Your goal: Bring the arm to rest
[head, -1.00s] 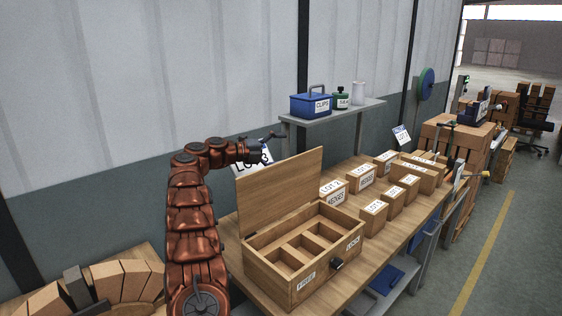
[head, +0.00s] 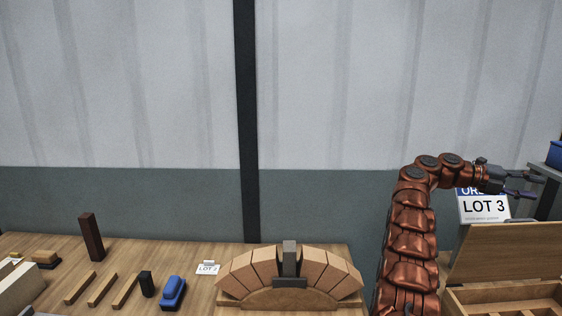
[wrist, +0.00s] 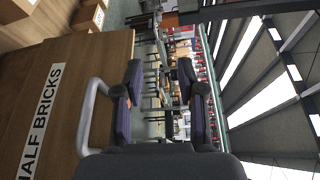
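My gripper (head: 532,186) is at the right of the head view, at the end of my raised copper arm, which bends over to the right. Its two fingers stand apart with nothing between them. It is close to the "LOT 3" order sign (head: 484,208) in the picture; the depth between them is hard to tell. In the wrist view my gripper (wrist: 160,92) also shows two dark fingers spread, with only distant background between.
An open wooden box (head: 508,295) stands right of my arm. A brick arch (head: 325,270) on a wooden form is left of it. A blue brush-like item (head: 173,291) and wooden strips lie farther left. A "HALF BRICKS" crate (wrist: 65,75) with a handle shows in the wrist view.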

